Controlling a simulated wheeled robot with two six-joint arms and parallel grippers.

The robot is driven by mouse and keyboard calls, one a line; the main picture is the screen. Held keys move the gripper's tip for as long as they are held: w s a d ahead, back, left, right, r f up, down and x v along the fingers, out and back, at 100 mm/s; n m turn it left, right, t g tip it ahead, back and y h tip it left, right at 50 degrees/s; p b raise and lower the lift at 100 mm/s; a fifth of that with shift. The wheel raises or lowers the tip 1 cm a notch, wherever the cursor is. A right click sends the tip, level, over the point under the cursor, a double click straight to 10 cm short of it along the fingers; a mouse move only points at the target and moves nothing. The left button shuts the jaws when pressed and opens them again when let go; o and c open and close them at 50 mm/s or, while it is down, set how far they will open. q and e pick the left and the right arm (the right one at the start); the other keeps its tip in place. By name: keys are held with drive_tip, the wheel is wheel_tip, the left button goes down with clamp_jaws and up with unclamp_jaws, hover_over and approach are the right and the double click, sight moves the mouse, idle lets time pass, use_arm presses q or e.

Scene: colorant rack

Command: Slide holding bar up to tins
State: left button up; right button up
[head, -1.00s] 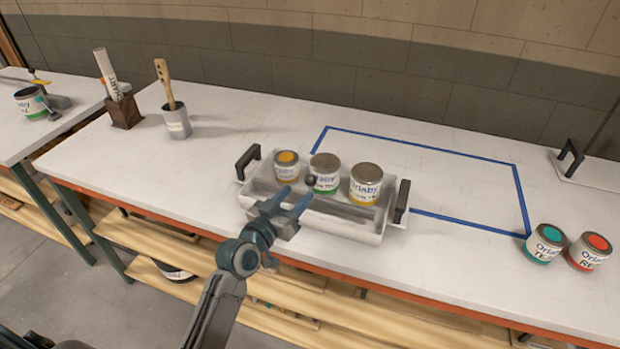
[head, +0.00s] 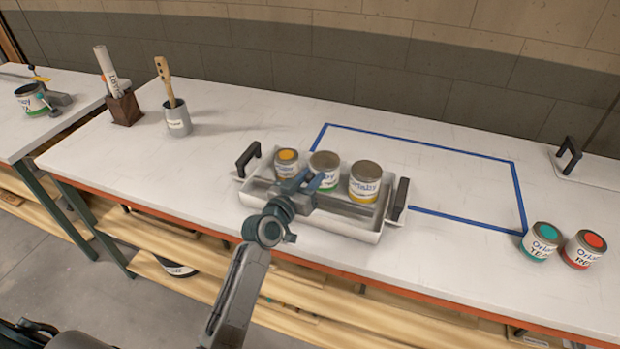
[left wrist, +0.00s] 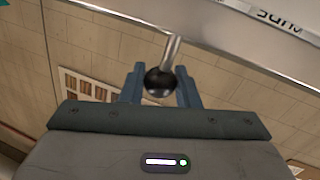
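The holding bar (head: 342,206) lies across the white tray (head: 352,233), in front of the tins and with a gap to them. Its round dark knob on a short metal stem (left wrist: 160,82) shows in the left wrist view. My left gripper (head: 315,180) reaches over the tray's front. Its two blue fingers sit close against both sides of the knob and appear shut on it. In a row behind the bar stand a tin with a yellow top (head: 286,160), a green-banded tin (head: 324,166) and a larger yellow-banded tin (head: 365,178). My right gripper is not in view.
The tray has black handles at its left (head: 248,158) and right (head: 401,197) ends. A teal tin (head: 541,240) and a red tin (head: 584,249) stand at the right. A grey brush cup (head: 177,118) stands left. The blue-taped area (head: 420,147) behind is clear.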

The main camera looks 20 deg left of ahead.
sight(317, 165)
use_arm(q)
clamp_jaws()
drive_tip(key=shift+w+f+b, duration=0.1)
drive_tip(key=shift+w+b, duration=0.2)
drive_tip(key=shift+w, duration=0.05)
drive_tip(key=x, duration=0.1)
drive_tip(key=b+x, duration=0.2)
drive_tip(key=shift+w+a, duration=0.25)
drive_tip(key=shift+w, duration=0.8)
drive_tip(key=o, duration=1)
unclamp_jaws()
drive_tip(key=shift+c, duration=0.2)
drive_tip(key=shift+s, duration=0.1)
